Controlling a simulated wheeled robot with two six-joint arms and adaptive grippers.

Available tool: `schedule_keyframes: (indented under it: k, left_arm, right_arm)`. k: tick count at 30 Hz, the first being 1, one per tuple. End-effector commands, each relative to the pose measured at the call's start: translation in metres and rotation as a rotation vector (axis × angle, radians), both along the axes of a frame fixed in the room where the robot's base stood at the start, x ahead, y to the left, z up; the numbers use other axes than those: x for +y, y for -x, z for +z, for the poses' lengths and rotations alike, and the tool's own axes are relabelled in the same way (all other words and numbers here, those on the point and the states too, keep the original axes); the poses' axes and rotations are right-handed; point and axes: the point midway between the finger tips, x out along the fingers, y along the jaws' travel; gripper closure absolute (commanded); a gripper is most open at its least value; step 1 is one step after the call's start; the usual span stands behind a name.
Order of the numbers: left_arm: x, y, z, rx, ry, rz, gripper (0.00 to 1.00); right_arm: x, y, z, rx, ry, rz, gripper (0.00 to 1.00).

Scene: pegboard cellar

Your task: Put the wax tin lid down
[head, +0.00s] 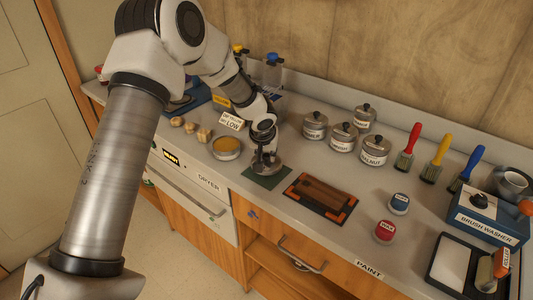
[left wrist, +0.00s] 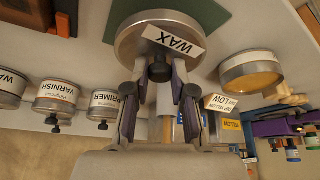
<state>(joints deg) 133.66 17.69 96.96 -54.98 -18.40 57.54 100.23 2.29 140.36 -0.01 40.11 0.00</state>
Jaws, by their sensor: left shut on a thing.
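My left gripper (head: 264,140) is shut on the dark knob of the wax tin lid (head: 267,168). The lid is a round silver disc held level, knob up, at or just above a dark green mat (head: 258,182); I cannot tell whether it touches. In the left wrist view the lid (left wrist: 133,42) bears a WAX label, my gripper (left wrist: 160,82) is around its knob, and part of the green mat (left wrist: 203,12) shows beyond it. The open wax tin (head: 226,149), with yellow wax inside, stands left of the lid. My right gripper is not in view.
A wooden board in a dark orange-cornered frame (head: 320,192) lies just right of the mat. Lidded tins (head: 343,137) stand behind it. A small LOW sign (head: 232,121) and several pale lumps (head: 190,127) are at the left. The counter's front edge is close to the mat.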

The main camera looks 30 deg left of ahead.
Motion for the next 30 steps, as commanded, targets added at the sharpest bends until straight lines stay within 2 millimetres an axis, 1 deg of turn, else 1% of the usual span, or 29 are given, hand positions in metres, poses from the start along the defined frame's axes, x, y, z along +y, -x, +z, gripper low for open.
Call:
schedule_keyframes:
  k: [1, 3, 6, 13, 18, 19, 21, 30]
  left_arm:
    - [0.001, -0.001, -0.008, 0.005, -0.002, -0.001, 1.0]
    - [0.0, 0.0, -0.024, 0.005, -0.001, -0.002, 1.0]
    - [0.0, -0.001, -0.035, 0.001, 0.0, -0.002, 1.0]
    - [0.0, -0.001, -0.036, 0.0, 0.0, 0.0, 1.0]
    - [0.0, -0.001, -0.04, -0.001, 0.0, 0.0, 1.0]
    - [0.0, -0.001, -0.04, 0.0, 0.0, 0.0, 0.73]
    - [0.0, 0.0, -0.039, 0.0, 0.0, 0.0, 0.51]
    - [0.0, 0.0, -0.037, 0.0, 0.0, 0.0, 0.51]
  right_arm:
    - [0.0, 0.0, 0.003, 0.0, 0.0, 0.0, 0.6]
    - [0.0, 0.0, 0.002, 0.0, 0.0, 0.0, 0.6]
    - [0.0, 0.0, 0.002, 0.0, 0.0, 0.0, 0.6]
    - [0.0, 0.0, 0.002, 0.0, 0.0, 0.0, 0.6]
    - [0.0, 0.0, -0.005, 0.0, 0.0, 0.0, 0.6]
    - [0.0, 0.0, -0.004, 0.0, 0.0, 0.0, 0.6]
    - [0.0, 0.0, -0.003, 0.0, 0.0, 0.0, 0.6]
    - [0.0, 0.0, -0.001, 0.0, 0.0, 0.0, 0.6]
